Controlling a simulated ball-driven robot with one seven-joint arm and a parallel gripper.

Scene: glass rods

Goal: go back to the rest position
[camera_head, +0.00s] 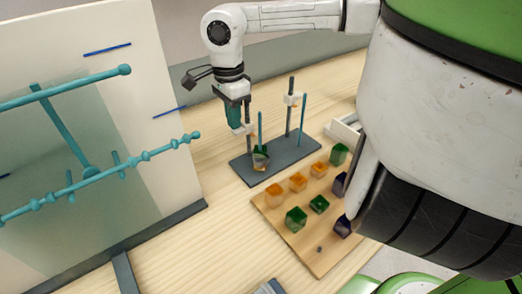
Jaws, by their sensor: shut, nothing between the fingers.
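My gripper (236,122) is at the upper middle of the head view, at the end of my white arm. It points down and is shut with nothing in it. It is close to the left end of a dark grey stand base (283,163), beside an upright post there. I cannot tell whether it touches the post or its pale clamp. No rest position is marked.
A wooden board (277,222) with several orange, green and dark purple cubes lies in front of the stand. A white tray (344,128) is behind it. A large upright panel (150,60) with teal rods (100,177) fills the left. Bare table lies between panel and board.

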